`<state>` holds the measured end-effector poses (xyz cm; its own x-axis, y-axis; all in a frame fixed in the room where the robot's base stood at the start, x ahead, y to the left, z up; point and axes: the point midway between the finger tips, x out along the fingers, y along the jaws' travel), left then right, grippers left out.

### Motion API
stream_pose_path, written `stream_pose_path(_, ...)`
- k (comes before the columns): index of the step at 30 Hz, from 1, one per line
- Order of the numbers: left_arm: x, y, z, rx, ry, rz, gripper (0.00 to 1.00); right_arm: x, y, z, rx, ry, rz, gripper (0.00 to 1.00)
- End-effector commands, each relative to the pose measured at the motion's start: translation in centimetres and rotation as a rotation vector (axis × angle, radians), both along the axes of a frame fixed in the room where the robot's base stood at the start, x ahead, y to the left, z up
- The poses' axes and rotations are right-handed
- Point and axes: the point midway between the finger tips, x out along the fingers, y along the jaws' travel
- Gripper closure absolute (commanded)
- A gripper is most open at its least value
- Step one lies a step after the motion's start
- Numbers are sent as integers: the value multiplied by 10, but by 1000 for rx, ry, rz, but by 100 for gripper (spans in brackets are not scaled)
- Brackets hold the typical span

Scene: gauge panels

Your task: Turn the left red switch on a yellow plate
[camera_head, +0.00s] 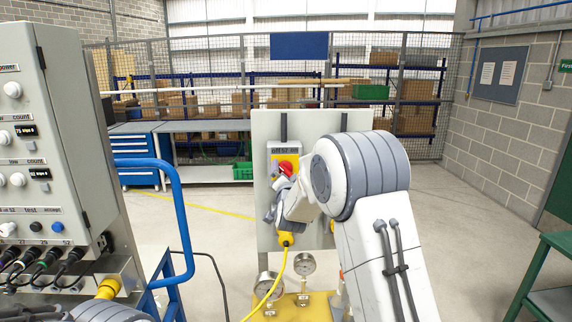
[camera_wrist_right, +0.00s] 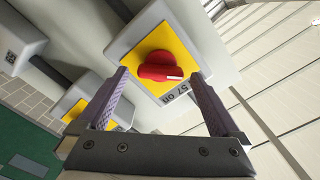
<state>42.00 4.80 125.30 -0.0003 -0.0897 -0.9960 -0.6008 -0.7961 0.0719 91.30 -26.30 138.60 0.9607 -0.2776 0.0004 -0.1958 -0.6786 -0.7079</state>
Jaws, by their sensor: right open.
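A red switch (camera_wrist_right: 160,68) with a pale mark sits on a yellow plate (camera_wrist_right: 187,45) in the right wrist view. A label reading "57 on" is at the plate's edge. In the head view the red switch (camera_head: 286,167) shows on a grey box, partly covered by my right gripper (camera_head: 277,192). My right gripper (camera_wrist_right: 158,76) is open and empty, its fingers on either side of the switch in the picture; I cannot tell whether they touch it. A second box with a yellow plate (camera_wrist_right: 73,110) is partly hidden behind a finger. My left gripper is out of view.
The grey panel (camera_head: 262,135) bears the switch box. A yellow cable (camera_head: 279,271) hangs from a plug, and gauges (camera_head: 304,264) stand below. A control cabinet (camera_head: 75,120) and blue rail (camera_head: 180,200) are at left. A green table (camera_head: 548,265) is at right.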

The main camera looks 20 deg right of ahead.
Motion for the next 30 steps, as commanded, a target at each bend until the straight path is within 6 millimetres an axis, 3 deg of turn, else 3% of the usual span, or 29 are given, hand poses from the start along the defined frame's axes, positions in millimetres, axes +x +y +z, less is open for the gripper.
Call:
stream_pose_path(6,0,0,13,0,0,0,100,18,-4,1,-1,2,1,0)
stream_pose_path(15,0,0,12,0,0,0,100,20,-5,0,-1,0,1,0)
stream_pose_path(17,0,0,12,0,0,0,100,20,-5,0,-1,0,1,19)
stream_pose_path(21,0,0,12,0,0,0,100,20,-5,0,-1,0,1,73)
stream_pose_path(22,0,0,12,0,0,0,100,20,-5,0,-1,1,1,81)
stream_pose_path(30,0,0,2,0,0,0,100,19,-5,-3,25,-9,1,81)
